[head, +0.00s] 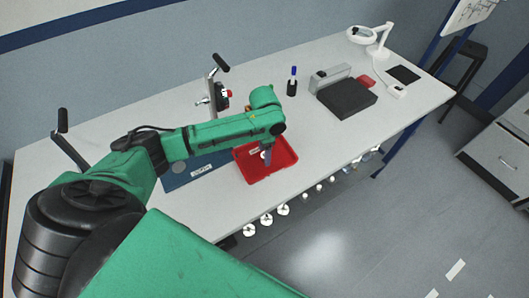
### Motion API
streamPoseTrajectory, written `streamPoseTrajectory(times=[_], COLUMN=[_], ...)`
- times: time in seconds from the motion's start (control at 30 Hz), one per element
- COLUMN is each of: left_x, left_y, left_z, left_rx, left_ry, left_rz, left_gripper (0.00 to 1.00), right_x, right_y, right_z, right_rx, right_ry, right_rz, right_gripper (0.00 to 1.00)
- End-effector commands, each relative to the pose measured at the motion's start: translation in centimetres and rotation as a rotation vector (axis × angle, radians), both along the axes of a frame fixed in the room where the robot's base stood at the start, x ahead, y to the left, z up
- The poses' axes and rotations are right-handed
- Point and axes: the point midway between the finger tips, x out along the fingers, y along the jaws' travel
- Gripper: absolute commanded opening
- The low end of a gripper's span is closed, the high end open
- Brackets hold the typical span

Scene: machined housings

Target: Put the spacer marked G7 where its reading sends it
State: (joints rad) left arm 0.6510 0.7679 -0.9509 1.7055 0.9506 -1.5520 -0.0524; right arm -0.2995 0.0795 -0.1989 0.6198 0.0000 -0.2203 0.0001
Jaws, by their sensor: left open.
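My left arm reaches in from the left, and its gripper (267,154) points down over the red tray (285,170). The left gripper is open, with its fingertips low inside the tray. A small pale piece shows by the fingertips, partly hidden; I cannot tell whether it is a spacer. A grey disc (178,167) lies on the blue plate (205,176) left of the tray, partly beside my arm. I cannot read a G7 mark anywhere. My right gripper is not in view.
Behind the tray stands a gauge-like stand (219,96) with a black handle. A blue-capped marker holder (292,82), a black block (346,98) and a white magnifier lamp (370,40) stand farther right.

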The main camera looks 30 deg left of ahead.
Motion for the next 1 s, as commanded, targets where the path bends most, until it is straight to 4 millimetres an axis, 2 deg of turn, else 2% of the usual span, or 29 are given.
streamPoseTrajectory(times=[0.17, 0.3, 0.43, 0.6, 1.0], left_x=[0.2, 0.2, 0.1, 0.0, 0.0], left_y=[0.0, 0.0, 0.0, 0.0, 0.0], left_z=[3.9, 7.9, 10.5, 11.6, 11.6], left_rx=[-0.002, -0.001, -0.001, 0.000, -0.001], left_ry=[-0.006, -0.006, -0.004, -0.001, -0.001], left_rz=[-0.001, -0.001, 0.001, -0.001, 0.000], left_gripper=[0.65, 0.65, 0.65, 0.65, 0.65], right_x=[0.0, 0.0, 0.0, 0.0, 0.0], right_y=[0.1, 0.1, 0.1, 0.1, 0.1], right_z=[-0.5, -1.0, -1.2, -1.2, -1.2], right_rx=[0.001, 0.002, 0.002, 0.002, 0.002], right_ry=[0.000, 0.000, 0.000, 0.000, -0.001], right_rz=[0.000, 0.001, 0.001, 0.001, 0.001], right_gripper=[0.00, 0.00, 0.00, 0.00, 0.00])
